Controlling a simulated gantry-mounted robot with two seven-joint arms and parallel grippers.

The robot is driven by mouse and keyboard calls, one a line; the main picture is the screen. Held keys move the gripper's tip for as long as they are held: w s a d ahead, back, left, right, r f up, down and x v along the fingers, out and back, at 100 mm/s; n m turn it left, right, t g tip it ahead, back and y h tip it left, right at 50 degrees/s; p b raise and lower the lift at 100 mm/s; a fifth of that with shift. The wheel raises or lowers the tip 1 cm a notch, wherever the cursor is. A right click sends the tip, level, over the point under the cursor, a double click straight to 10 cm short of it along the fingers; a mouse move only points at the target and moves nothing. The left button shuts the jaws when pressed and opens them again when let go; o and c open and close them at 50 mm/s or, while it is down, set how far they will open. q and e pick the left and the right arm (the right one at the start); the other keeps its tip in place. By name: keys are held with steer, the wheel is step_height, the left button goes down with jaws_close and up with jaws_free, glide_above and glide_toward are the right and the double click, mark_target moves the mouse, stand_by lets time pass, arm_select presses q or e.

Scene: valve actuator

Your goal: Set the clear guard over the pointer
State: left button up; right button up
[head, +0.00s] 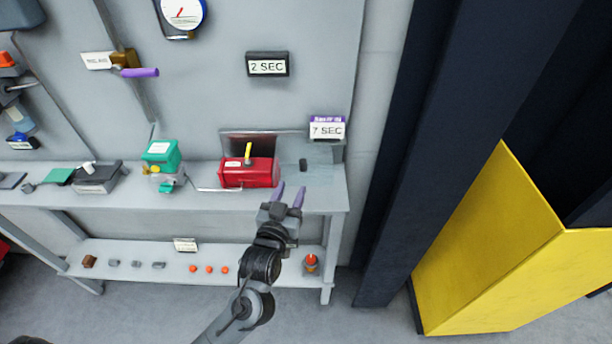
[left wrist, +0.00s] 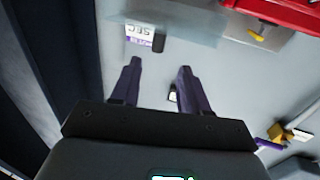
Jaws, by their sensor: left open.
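The red actuator (head: 245,174) sits on the upper shelf, with the yellow pointer (head: 248,152) standing up from its top. What looks like the clear guard (head: 320,176) is a faint see-through shape on the shelf to the right of the actuator, with a small dark block (head: 303,165) at it. Its edges are hard to make out. In the left wrist view a pale see-through pane (left wrist: 192,22) shows beside the red actuator (left wrist: 280,12). My left gripper (head: 289,192) is open and empty, in front of the shelf edge near the see-through shape. My right gripper is out of view.
A "7 SEC" sign (head: 327,129) stands behind the see-through shape. A green-topped unit (head: 161,157) is left of the actuator. The lower shelf (head: 130,252) holds small parts and an orange-topped piece (head: 311,263). A dark column (head: 425,150) rises to the right.

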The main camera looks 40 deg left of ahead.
mark_target(302, 167)
arm_select(q)
steer(key=x, duration=1.1)
steer(key=shift+d+b, duration=0.1)
steer(key=shift+b, duration=0.2)
steer(key=shift+c, duration=0.2)
jaws_close()
